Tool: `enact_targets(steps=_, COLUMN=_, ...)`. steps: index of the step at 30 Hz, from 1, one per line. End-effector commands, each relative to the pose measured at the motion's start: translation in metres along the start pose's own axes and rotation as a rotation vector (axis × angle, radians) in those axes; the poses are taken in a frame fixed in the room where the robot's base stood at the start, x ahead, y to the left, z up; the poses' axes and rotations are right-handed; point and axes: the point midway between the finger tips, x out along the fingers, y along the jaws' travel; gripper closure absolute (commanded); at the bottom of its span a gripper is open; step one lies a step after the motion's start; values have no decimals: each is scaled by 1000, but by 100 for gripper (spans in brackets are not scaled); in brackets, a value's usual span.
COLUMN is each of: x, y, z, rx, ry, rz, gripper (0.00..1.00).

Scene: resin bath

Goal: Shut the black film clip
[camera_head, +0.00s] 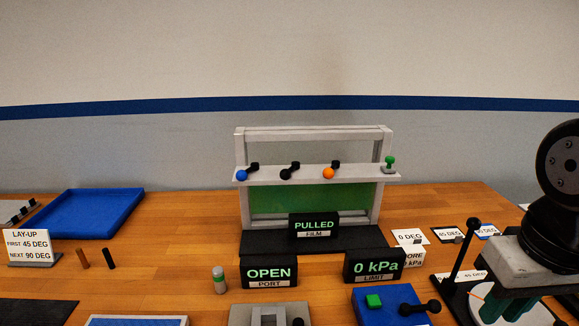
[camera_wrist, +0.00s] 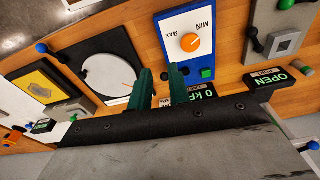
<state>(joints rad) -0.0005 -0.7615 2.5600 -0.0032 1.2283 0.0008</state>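The black film clip (camera_head: 288,172) sits on the pale rail of the upright film frame (camera_head: 239,150), between a blue-knobbed clip (camera_head: 242,174) and an orange-knobbed clip (camera_head: 328,173). Its lever leans toward the front, with the round knob low, like the blue and orange ones. A green-knobbed clip (camera_head: 390,160) at the right end has its knob standing up. My gripper (camera_head: 503,306) is at the lower right, well away from the clip. In the wrist view its green fingers (camera_wrist: 161,84) are apart with nothing held between them. I cannot make out the black clip in the wrist view.
Displays (camera_head: 314,225) before the frame read PULLED, OPEN and 0 kPa. A tall black lever (camera_head: 464,250) stands left of my gripper. A blue box (camera_head: 392,301) with a green button is in front.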

Motion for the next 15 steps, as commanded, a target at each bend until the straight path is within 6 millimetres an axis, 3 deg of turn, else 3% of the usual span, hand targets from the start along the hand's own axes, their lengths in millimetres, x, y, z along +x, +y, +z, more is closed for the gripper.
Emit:
enact_targets(steps=5, x=8, y=-8, z=-3, rx=-43, ry=-46, rz=-4, gripper=100)
enact_targets(steps=8, x=8, y=-16, z=-16, rx=-81, ry=-75, rz=-6, gripper=100)
enact_targets(steps=15, x=-6, y=-47, z=-74, rx=-179, ry=-97, rz=-14, gripper=100)
